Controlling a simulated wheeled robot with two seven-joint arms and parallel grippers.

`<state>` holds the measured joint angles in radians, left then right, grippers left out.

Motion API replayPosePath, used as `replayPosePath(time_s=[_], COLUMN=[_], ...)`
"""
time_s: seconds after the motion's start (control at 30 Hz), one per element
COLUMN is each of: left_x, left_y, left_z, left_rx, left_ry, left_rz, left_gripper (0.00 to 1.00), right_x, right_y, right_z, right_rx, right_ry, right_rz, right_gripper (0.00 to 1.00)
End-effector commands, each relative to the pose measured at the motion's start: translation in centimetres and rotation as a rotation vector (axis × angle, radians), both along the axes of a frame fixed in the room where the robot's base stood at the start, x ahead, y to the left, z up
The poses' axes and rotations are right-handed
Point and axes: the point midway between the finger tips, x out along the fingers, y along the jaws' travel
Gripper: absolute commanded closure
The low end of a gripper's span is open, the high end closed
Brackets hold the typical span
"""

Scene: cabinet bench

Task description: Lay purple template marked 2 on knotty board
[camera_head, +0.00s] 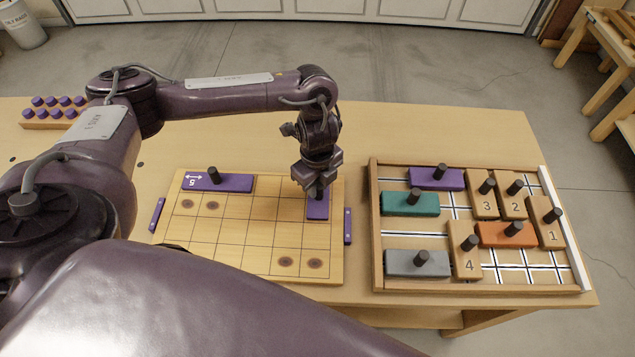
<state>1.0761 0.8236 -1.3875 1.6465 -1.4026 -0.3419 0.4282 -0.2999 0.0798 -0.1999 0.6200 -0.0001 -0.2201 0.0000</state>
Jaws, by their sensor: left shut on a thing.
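The knotty board (230,238) is a pale gridded wooden panel with dark knots, lying on the bench in the middle. A purple template marked 5 (238,183), with a black knob and a white double arrow, lies along its upper left edge. My left gripper (318,190) points down over the board's upper right part and is shut on another purple template (318,210). Its knob is mostly hidden by the fingers and no number shows on it. I cannot tell whether this template touches the board or hangs just above it. My right gripper is not in view.
A wooden tray (374,250) to the right holds purple, teal, grey and orange knobbed blocks and wooden blocks numbered 1 to 4. Purple bars flank the board at left (157,214) and right (348,226). A rack of purple pegs (55,123) stands far left. Bench behind the tray is clear.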

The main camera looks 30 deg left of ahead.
Motion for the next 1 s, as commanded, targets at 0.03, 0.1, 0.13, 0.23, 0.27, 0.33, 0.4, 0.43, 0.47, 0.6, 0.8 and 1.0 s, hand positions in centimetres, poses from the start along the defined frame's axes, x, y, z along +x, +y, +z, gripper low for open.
replayPosePath(time_s=[0.03,0.1,0.13,0.23,0.27,0.33,0.4,0.43,0.47,0.6,0.8,1.0], left_x=[0.01,0.00,0.00,-0.01,-0.01,-0.01,-0.02,-0.02,-0.02,-0.03,-0.04,-0.03], left_y=[-0.01,-0.02,-0.01,-0.02,-0.02,-0.02,-0.03,-0.03,-0.03,-0.02,-0.02,-0.01], left_z=[0.01,-0.01,-0.01,-0.02,-0.02,-0.02,-0.02,-0.03,-0.02,-0.03,-0.04,-0.03], left_rx=[0.000,0.000,0.000,0.000,0.000,0.000,0.000,0.000,0.000,0.000,0.000,0.000], left_ry=[0.000,0.000,0.000,0.000,0.000,0.000,0.000,0.000,0.000,0.001,0.001,0.001], left_rz=[0.000,0.000,0.000,0.000,0.000,0.000,-0.001,-0.001,-0.001,-0.001,-0.001,-0.001], left_gripper=[1.00,1.00,1.00,1.00,1.00,0.74,0.65,0.61,0.57,0.54,0.38,0.36], right_x=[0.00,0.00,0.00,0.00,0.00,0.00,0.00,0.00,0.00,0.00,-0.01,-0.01], right_y=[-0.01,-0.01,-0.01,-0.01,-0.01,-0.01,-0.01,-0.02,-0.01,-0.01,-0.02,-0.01], right_z=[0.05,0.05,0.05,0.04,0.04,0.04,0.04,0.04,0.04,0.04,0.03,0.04], right_rx=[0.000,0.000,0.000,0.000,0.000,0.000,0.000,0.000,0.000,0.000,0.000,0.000], right_ry=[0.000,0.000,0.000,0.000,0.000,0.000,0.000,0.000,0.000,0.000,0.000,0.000], right_rz=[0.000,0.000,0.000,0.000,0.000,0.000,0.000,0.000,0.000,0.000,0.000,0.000], right_gripper=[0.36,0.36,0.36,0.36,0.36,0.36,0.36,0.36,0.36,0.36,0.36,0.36])
